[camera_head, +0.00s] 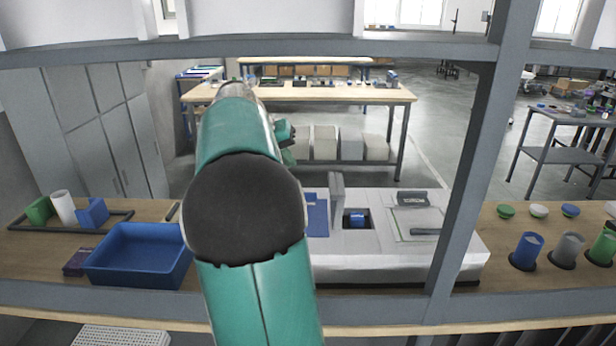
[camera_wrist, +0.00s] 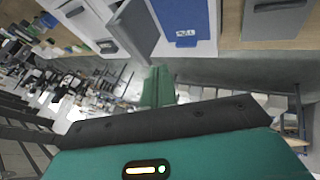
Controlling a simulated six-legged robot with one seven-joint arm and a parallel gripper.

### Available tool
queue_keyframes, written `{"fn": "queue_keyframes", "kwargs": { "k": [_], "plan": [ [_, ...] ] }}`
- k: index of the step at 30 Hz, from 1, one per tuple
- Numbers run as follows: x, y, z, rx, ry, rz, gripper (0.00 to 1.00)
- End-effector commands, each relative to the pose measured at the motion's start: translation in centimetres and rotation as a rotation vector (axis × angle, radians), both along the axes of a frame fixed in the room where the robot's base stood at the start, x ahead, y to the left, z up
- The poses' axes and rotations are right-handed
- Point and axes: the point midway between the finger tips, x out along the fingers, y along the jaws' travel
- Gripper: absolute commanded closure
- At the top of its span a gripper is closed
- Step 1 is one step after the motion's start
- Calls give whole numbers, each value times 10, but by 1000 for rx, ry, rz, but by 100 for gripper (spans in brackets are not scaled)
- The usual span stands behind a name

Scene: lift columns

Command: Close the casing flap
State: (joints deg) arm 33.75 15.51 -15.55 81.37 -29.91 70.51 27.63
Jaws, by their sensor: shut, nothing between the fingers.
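The white casing (camera_head: 385,262) stands on the bench right of my arm in the head view. Its grey flap (camera_head: 337,190) stands upright, open, at the left edge of a square opening. A blue cylinder (camera_head: 356,220) sits in that opening. In the wrist view the flap (camera_wrist: 133,30) is a grey panel at the top, beside a blue panel (camera_wrist: 185,22). My gripper (camera_wrist: 157,75) shows there as green fingers, shut and empty, below the flap in the picture. Contact with the flap cannot be told. In the head view my arm hides much of the gripper area.
A blue bin (camera_head: 140,254) and a dark rack (camera_head: 70,226) with coloured parts stand left. Several cylinders in holders, including a green one (camera_head: 603,247), stand right. A grey frame post (camera_head: 466,180) crosses in front of the casing's right side. A wooden bench (camera_head: 310,92) stands behind.

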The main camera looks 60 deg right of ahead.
Motion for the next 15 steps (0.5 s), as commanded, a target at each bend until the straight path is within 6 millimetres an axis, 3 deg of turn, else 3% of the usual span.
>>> {"fn": "queue_keyframes", "kwargs": {
  "k": [5,15],
  "plan": [
    [-4,-11,-14,0,4,-5,100],
    [-18,-46,-67,2,5,-2,100]
  ]
}}
